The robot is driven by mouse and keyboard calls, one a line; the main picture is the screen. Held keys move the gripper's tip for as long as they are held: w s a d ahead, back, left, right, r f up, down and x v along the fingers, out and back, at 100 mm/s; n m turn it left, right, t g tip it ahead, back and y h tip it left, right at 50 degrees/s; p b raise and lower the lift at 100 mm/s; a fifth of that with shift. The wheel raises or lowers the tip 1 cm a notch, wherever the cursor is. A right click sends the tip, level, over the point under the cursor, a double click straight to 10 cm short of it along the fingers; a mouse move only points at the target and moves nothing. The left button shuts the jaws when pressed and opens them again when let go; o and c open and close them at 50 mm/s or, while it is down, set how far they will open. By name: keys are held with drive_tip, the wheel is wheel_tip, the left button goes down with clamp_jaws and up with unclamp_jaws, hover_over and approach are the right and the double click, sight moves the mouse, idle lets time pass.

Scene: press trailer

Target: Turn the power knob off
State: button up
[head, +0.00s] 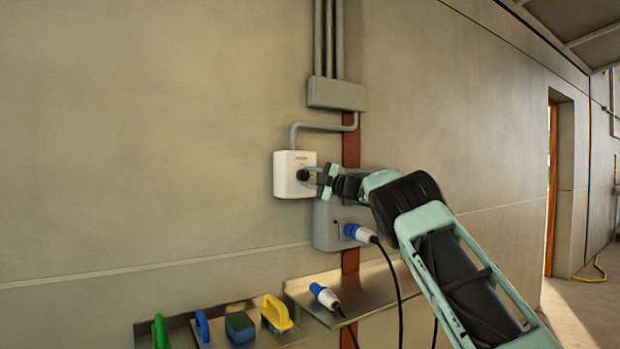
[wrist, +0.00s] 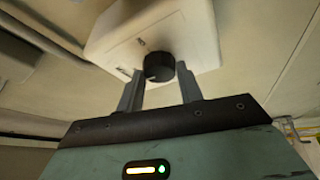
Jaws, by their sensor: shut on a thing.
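The power knob (head: 303,175) is a black round knob on the front of a white box (head: 284,160) on the wall. In the wrist view the knob (wrist: 159,66) sits between the two grey fingers of my gripper (wrist: 160,75), and the white box (wrist: 110,40) lies behind it. My gripper (head: 313,177) reaches the box from the right in the head view and is shut on the knob. A small mark shows on the knob's face, but its exact setting is too small to read.
A grey socket box (head: 325,225) with a blue plug (head: 360,233) and black cable hangs just below. A metal shelf (head: 375,290) holds a loose blue connector (head: 324,296). Another shelf at lower left holds a yellow-handled tool (head: 276,313) and a blue-green sponge (head: 239,326). Conduit runs above.

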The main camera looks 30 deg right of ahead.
drive_tip(key=shift+r+n+g, duration=0.1)
drive_tip(key=shift+n+g, duration=0.2)
drive_tip(key=shift+n, duration=0.3)
drive_tip(key=shift+n, duration=0.3)
drive_tip(key=o, duration=1)
drive_tip(key=b+v, duration=0.4)
drive_tip(key=v, duration=1.3)
drive_tip(key=shift+s+d+b, duration=0.15)
drive_tip(key=shift+d+b, duration=0.1)
drive_tip(key=shift+b, duration=0.15)
drive_tip(key=shift+a, duration=0.1)
